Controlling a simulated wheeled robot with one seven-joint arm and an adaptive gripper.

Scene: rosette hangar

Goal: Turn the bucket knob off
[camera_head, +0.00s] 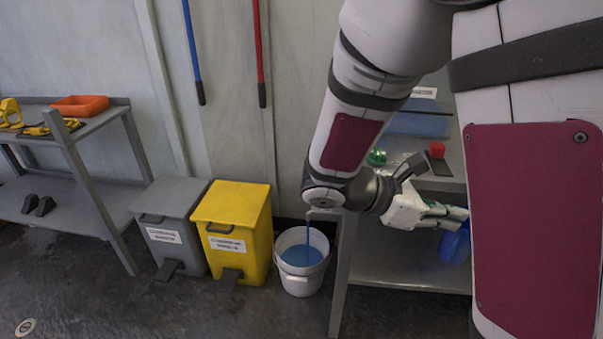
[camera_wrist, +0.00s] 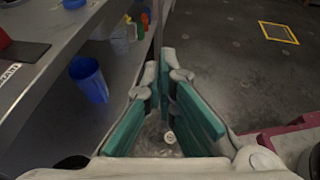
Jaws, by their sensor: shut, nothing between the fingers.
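A white bucket (camera_head: 301,281) stands on the floor between the yellow bin and the table, with blue liquid in it. A thin blue stream (camera_head: 308,238) runs down into it from a spout just beside my arm's elbow. The knob cannot be made out; my arm covers the area by the spout. My gripper (camera_head: 462,214) is to the right of the bucket and higher, in front of the table and pointing right. In the wrist view my gripper (camera_wrist: 164,65) has its teal-padded fingers shut with nothing between them. Neither bucket nor knob shows there.
A yellow bin (camera_head: 236,205) and a grey bin (camera_head: 170,199) stand left of the bucket. A grey table (camera_head: 400,273) with a lower shelf is behind my arm. A blue container (camera_head: 455,244) is close to my fingers, also in the wrist view (camera_wrist: 88,80). Floor in front is clear.

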